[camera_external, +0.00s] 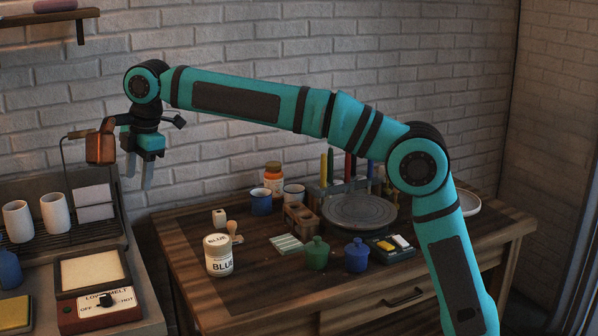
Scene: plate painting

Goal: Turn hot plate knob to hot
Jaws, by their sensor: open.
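The hot plate (89,270) sits at the lower left, with a pale square top and a dark red base. Its white front panel (85,305) reads OFF, LOW, MELT and HOT. The black knob (106,300) is on this panel; its exact pointing is too small to tell. My gripper (138,182) hangs from the wrist with its fingers pointing down, open and empty. It is well above and a little right of the hot plate, apart from it.
A copper-coloured lamp head (101,146) is close to the left of my gripper. White cups (18,221) stand on the rack at left. The wooden table at right holds a BLUE jar (218,256), a turntable (358,210), and green and blue lidded pots (316,254).

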